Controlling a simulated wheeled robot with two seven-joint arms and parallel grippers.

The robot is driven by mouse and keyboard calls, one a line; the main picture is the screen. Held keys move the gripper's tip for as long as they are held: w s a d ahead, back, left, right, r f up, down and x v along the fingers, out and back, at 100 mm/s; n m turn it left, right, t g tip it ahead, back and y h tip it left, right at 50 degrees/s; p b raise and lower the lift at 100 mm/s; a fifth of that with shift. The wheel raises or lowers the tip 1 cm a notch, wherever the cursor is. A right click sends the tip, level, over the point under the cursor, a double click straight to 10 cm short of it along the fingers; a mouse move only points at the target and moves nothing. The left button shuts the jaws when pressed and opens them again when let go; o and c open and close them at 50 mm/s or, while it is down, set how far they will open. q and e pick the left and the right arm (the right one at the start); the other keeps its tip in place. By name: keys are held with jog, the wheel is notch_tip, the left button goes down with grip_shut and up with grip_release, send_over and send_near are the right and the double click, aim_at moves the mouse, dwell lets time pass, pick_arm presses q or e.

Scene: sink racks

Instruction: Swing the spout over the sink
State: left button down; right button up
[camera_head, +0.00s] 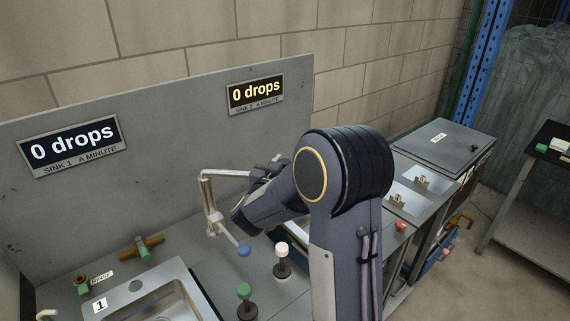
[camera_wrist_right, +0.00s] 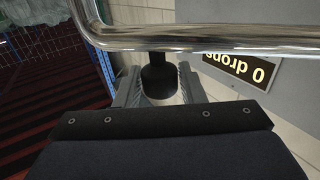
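The chrome spout (camera_head: 207,192) rises behind the sinks, and its horizontal tube runs right toward my right gripper (camera_head: 272,164). In the right wrist view the shiny tube (camera_wrist_right: 200,38) crosses the top, with a black cylindrical piece (camera_wrist_right: 160,78) at it. My right gripper (camera_wrist_right: 160,88) has a finger on each side of that piece; whether both fingers press on it I cannot tell. Sink 1 (camera_head: 180,272) is at the lower left. A second basin (camera_head: 293,238) is mostly hidden behind my right arm. My left gripper is not in view.
Blue (camera_head: 244,250), white (camera_head: 281,248) and green (camera_head: 244,290) knobs stand in front of the spout. A brass fitting (camera_head: 141,247) sits left. The back panel (camera_head: 180,130) carries two "0 drops" displays (camera_head: 73,145). A metal cabinet (camera_head: 440,150) stands right.

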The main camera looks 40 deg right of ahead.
jog(key=shift+o, duration=1.3)
jog(key=b+v, duration=0.1)
jog(key=v, duration=0.6)
jog(key=shift+s+a+b, duration=0.2)
jog(key=shift+a+b, duration=0.1)
jog(key=shift+a, duration=0.05)
jog(key=shift+f, duration=0.1)
